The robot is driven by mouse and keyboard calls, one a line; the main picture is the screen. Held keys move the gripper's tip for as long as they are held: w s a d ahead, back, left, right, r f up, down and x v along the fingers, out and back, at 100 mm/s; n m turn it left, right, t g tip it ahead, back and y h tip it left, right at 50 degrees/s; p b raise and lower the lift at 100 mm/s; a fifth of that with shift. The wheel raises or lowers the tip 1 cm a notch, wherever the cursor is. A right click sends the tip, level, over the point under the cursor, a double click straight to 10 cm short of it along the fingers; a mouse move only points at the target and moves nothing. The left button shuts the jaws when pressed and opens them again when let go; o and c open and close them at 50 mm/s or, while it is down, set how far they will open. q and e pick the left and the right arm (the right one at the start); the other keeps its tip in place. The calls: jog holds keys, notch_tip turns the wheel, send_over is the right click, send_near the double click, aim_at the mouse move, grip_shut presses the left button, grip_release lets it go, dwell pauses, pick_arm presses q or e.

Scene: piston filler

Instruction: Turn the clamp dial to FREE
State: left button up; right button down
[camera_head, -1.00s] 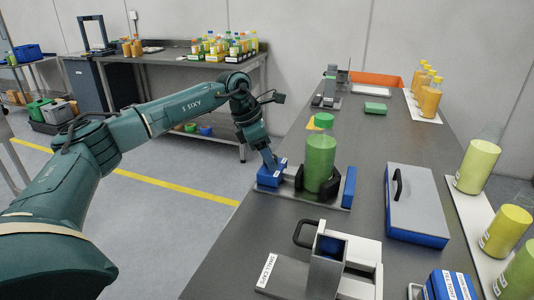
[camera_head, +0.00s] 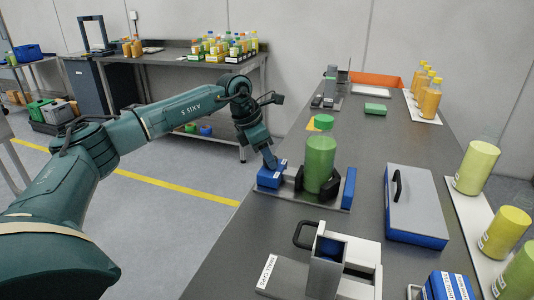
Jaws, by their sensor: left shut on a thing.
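My left gripper (camera_head: 270,163) reaches down onto the blue block (camera_head: 270,180) at the left end of the clamp. It is shut on the clamp dial there, which is small and mostly hidden behind the fingers; its setting cannot be read. A green bottle (camera_head: 320,162) stands upright on the clamp's grey base plate (camera_head: 318,200), between black clamp jaws (camera_head: 299,180). I cannot tell whether the jaws touch the bottle. A second blue block (camera_head: 349,188) stands at the right end of the plate. My right gripper is not in view.
A grey-lidded blue case (camera_head: 416,205) lies right of the clamp. A grey-white device with a black handle (camera_head: 340,258) stands in front. Green and yellow containers (camera_head: 478,167) line the right edge. The bench between clamp and back is mostly clear.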

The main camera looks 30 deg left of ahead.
pick_arm(q)
jog(key=n, duration=0.2)
jog(key=n+y, duration=0.1)
jog(key=n, duration=0.1)
jog(key=shift+s+d+t+y+p, duration=0.1)
jog(key=shift+d+t+y+p, duration=0.05)
jog(key=shift+t+y+p, duration=0.2)
jog(key=n+y, duration=0.1)
jog(key=n, duration=0.3)
jog(key=shift+d+n+y, duration=0.15)
jog(key=shift+n+y, duration=0.2)
jog(key=shift+n, duration=0.05)
jog(key=n, duration=0.2)
jog(key=n+y, duration=0.1)
jog(key=n, duration=0.1)
jog(key=shift+d+y+b, duration=0.2)
jog(key=shift+y+b, duration=0.1)
jog(key=shift+n+g+y, duration=0.45)
jog(key=shift+n+y, duration=0.05)
jog(key=shift+n, duration=1.6)
jog(key=o, duration=1)
jog(key=shift+c, duration=0.2)
jog(key=shift+d+r, duration=0.1)
jog(key=v, duration=1.3)
